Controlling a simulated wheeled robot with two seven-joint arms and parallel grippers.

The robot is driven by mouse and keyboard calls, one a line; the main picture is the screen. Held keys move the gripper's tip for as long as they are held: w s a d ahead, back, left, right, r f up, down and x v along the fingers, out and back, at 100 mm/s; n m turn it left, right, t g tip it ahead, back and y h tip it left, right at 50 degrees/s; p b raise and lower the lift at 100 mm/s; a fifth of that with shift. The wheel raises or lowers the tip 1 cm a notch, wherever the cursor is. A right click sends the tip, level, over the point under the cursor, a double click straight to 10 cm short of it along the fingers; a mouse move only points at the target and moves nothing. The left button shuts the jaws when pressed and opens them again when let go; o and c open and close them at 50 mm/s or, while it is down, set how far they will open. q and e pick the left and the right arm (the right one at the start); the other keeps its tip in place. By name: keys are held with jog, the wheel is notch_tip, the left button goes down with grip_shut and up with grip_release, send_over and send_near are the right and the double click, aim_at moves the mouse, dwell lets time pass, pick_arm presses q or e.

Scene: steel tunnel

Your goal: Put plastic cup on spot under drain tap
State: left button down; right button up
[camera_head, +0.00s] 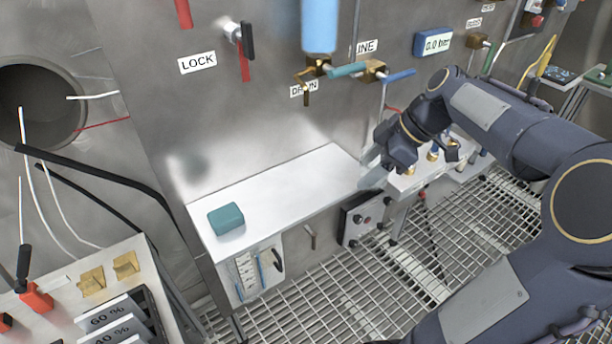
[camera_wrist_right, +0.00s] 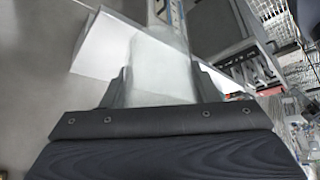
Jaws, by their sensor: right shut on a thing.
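The plastic cup (camera_head: 371,172) is clear and pale, at the right end of the white shelf, partly hidden by my right gripper (camera_head: 384,160). In the right wrist view the cup (camera_wrist_right: 160,68) is between the two dark fingers, and the right gripper is shut on it. I cannot tell whether the cup touches the shelf. The brass drain tap (camera_head: 306,88), beside a partly hidden DRAIN label, is on the steel wall above the shelf, up and left of the cup. No marked spot can be made out on the shelf. My left gripper is not in view.
The white shelf (camera_head: 290,190) is mostly bare, with a teal block (camera_head: 226,218) at its left end. Brass fittings (camera_head: 433,155) stand on a ledge to the right. A black-framed rack (camera_head: 120,320) is at lower left. Grating (camera_head: 330,300) covers the floor.

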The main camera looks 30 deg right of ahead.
jog(key=w+a, duration=0.3)
jog(key=w+a+p, duration=0.1)
jog(key=w+a, duration=0.1)
jog(key=a, duration=0.1)
jog(key=w+a, duration=0.3)
jog(key=a, duration=0.1)
jog(key=shift+w+p, duration=0.3)
jog(key=shift+p, duration=0.1)
notch_tip(320, 180, down, 4)
jog(key=shift+w+a+r, duration=0.15)
jog(key=shift+r, duration=0.05)
jog(key=shift+f+b, duration=0.2)
jog(key=shift+b, duration=0.1)
jog(key=o, duration=1)
jog(key=shift+r, duration=0.1)
jog(key=shift+r, duration=0.1)
